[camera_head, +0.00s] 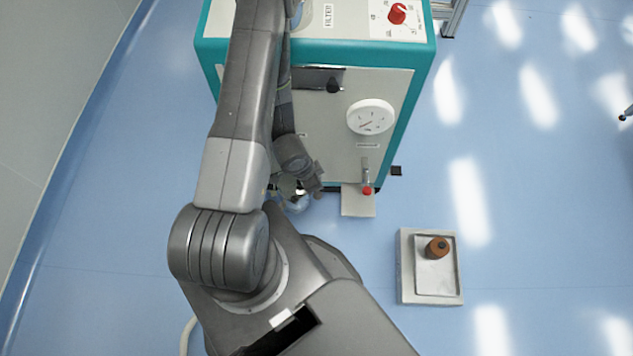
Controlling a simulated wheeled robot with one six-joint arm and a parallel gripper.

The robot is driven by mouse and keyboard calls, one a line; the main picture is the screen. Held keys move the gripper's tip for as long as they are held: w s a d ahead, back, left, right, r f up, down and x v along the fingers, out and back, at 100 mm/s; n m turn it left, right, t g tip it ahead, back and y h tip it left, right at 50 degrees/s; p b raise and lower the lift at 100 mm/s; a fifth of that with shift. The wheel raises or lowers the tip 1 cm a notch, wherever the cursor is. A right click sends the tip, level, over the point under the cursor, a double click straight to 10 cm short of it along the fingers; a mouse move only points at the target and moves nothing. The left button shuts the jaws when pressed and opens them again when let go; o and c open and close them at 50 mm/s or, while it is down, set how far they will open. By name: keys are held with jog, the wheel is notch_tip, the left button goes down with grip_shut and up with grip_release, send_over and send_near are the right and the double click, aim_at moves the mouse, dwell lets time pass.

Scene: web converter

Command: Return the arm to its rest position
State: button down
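My arm rises from the lower middle to the top edge and folds back down in front of a teal and cream machine (425,85). My gripper (300,192) is at the end of the folded part, near the machine's lower front edge. It is small and partly hidden by my own arm links. I cannot tell whether its fingers are open or shut, or what the small pale, glassy round shape beside it is.
The machine bears a red knob (397,13), a white dial (371,117) and a red-tipped lever (366,180) above a small plate (358,203). A tray (452,283) with a brown knobbed piece (437,247) lies at right. Blue floor around is mostly clear.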

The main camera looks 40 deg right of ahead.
jog(key=shift+w+a+r, duration=0.1)
jog(key=shift+r, duration=0.55)
jog(key=shift+f, duration=0.1)
